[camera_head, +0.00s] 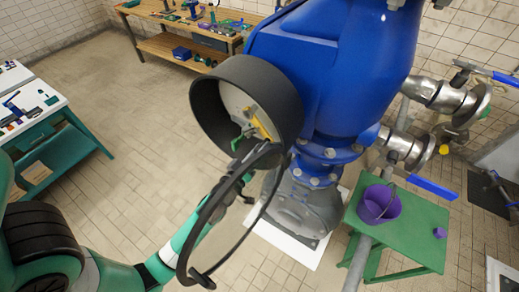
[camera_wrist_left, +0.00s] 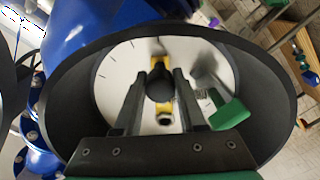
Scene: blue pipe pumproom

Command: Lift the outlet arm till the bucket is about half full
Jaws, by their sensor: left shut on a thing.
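The purple bucket (camera_head: 379,204) stands upright on a green table at the right, its thin handle raised. I cannot make out any water level in it. My left gripper (camera_head: 246,150) reaches into a round black hood (camera_head: 205,108) on the blue pump body. In the left wrist view, its fingers (camera_wrist_left: 159,88) are on either side of a yellow handle (camera_wrist_left: 162,108) with a dark hub, in front of a pale marked dial (camera_wrist_left: 110,85). A green lever (camera_wrist_left: 228,114) sits to its right. I cannot tell which part is the outlet arm. My right gripper is not in view.
The blue pump (camera_head: 350,70) fills the top middle. Metal valves with blue levers (camera_head: 432,188) stand above the green table (camera_head: 420,225). A white-topped bench (camera_head: 25,115) is at the left, a wooden workbench (camera_head: 165,45) at the back. The tiled floor between is clear.

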